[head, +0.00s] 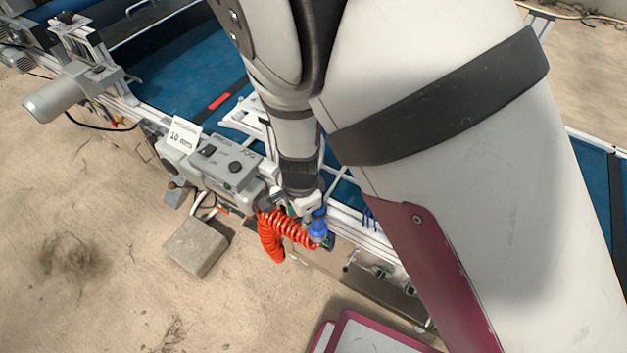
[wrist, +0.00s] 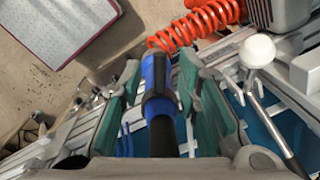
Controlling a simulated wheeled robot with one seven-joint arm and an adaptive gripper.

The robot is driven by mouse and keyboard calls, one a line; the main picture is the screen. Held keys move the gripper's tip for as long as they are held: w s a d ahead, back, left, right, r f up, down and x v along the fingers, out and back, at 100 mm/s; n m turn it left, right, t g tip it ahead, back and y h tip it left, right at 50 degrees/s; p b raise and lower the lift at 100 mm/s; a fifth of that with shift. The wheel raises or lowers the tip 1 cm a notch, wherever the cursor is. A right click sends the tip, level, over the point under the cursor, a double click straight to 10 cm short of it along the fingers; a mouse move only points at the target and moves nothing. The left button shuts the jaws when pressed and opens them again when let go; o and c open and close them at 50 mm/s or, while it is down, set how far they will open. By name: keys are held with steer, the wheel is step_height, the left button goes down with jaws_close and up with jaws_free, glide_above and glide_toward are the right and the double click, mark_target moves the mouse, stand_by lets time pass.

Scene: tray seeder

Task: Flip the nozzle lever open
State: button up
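My gripper (head: 310,205) is low at the machine's near side, pointing down. In the wrist view its greenish fingers (wrist: 158,75) stand on either side of a blue and black nozzle-like part (wrist: 157,78). I cannot tell whether both fingers press on it. The blue part also shows just below my gripper in the head view (head: 318,230), beside the end of the orange coiled hose (head: 275,230). A metal rod with a white ball knob (wrist: 257,51) stands to the right of the fingers in the wrist view; I cannot tell whether it is the nozzle lever.
The grey control box (head: 222,165) and the white label card (head: 184,134) are left of my gripper. A concrete block (head: 196,246) lies on the ground below. A maroon-edged pale panel (head: 375,335) is at the bottom. My arm hides much of the blue belt (head: 180,75).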

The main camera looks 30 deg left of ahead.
jaws_close()
steer(key=shift+d+n, duration=0.15)
steer(key=shift+n, duration=0.15)
steer(key=shift+d+n+g+p, duration=0.15)
steer(key=shift+d+n, duration=0.55)
steer(key=shift+n, duration=1.2)
steer(key=shift+d+n+g+p, duration=0.1)
steer(key=shift+d+n, duration=0.65)
steer(key=shift+n, duration=1.15)
steer(key=shift+d+n+g+p, duration=0.15)
steer(key=shift+d+n, duration=0.55)
steer(key=shift+n, duration=1.2)
